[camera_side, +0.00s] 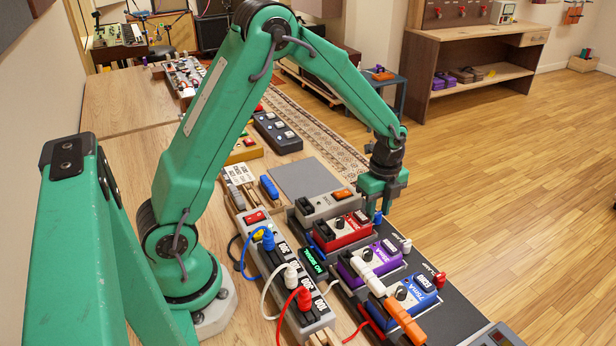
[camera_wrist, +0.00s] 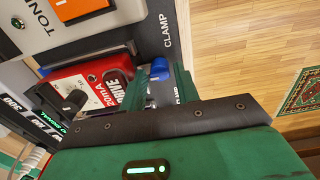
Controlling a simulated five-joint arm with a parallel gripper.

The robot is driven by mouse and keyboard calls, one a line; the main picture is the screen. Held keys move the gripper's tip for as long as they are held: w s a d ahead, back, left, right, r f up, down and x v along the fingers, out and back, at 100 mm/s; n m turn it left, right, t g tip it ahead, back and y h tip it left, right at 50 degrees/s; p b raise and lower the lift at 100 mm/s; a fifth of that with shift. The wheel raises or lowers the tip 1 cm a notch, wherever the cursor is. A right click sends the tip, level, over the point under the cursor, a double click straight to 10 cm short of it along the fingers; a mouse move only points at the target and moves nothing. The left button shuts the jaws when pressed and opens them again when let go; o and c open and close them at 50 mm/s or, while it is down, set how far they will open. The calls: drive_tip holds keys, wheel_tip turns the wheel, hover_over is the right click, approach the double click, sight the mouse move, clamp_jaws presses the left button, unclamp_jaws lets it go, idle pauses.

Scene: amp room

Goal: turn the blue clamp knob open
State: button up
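The blue clamp knob (camera_side: 378,217) stands on the dark pedalboard, beside the right end of the red pedal (camera_side: 340,231). In the wrist view the blue knob (camera_wrist: 154,76) shows partly behind my green fingers, near a CLAMP label. My gripper (camera_side: 379,203) points down directly over the knob, its fingertips close around the knob's upper part. The fingers look spaced apart in the side view; whether either touches the knob I cannot tell. In the wrist view my gripper (camera_wrist: 150,85) hides part of the knob and its base.
A white clamp knob (camera_side: 406,246) and a red one (camera_side: 439,280) stand along the same board edge. Purple (camera_side: 376,262) and blue (camera_side: 411,294) pedals sit nearby. A grey pedal with an orange switch (camera_side: 325,205) is behind. A power strip (camera_side: 285,275) with cables runs alongside.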

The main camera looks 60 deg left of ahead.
drive_tip(key=shift+f, duration=0.1)
clamp_jaws()
drive_tip(key=shift+n, duration=0.4)
drive_tip(key=n, duration=1.7)
idle(0.5)
